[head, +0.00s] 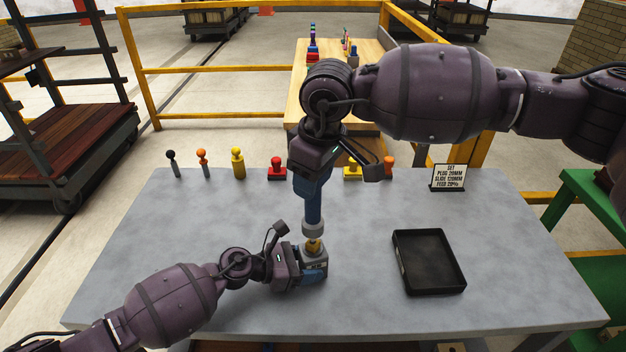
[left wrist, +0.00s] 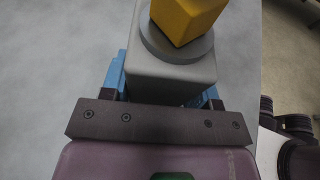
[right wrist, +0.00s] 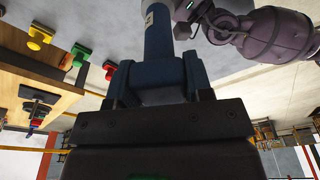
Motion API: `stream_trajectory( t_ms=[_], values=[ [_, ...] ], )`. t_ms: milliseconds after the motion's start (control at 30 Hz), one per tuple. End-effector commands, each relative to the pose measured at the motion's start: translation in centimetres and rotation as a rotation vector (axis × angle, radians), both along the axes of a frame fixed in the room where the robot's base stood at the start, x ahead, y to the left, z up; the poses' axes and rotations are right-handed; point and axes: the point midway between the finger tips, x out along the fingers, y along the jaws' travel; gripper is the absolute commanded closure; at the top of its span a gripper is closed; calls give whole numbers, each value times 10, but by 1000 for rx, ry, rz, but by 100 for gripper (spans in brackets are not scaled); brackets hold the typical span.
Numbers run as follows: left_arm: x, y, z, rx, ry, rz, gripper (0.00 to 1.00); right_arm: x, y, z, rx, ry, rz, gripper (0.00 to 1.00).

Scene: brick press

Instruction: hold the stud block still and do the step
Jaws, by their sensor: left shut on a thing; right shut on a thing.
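The stud block (head: 316,254) is a grey block on the near middle of the table. A round grey collar and a yellow stud (left wrist: 188,18) rise from its top. My left gripper (head: 314,274) is shut on the block, with its blue fingers at the sides (left wrist: 162,88). My right gripper (head: 312,185) is shut on an upright blue tool (head: 313,208) with a grey lower end (head: 313,230). That end is right above the yellow stud; I cannot tell if they touch. The tool's blue shaft also shows in the right wrist view (right wrist: 158,40).
A black tray (head: 428,262) lies to the right on the grey table (head: 200,240). A small sign (head: 448,177) stands behind it. Several coloured knobbed pieces, including a red one (head: 277,168), line the back edge. The table's left part is clear.

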Motion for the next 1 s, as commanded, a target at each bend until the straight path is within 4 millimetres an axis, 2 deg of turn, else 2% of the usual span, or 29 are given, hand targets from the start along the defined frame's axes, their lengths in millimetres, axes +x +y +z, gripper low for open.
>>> stream_trajectory(
  t_ms=[67, 100, 367, 500, 633, 767, 1000],
  values=[
    [0, 0, -1, 1, 1, 0, 70, 0, 0, 0, 1, -1, 0, 100],
    [0, 0, -1, 1, 1, 0, 70, 0, 0, 0, 1, -1, 0, 60],
    [0, 0, -1, 1, 1, 0, 70, 0, 0, 0, 0, 0, 0, 99],
    [0, 0, -1, 1, 1, 0, 70, 0, 1, 2, 0, -3, 3, 100],
    [0, 0, -1, 1, 0, 0, 70, -2, 15, 11, -2, -21, 18, 100],
    [0, 0, -1, 1, 1, 0, 70, -2, 16, 14, -15, -14, -108, 100],
    [0, 0, -1, 1, 1, 0, 70, -2, 16, 18, -32, 1, -434, 100]
  ],
)
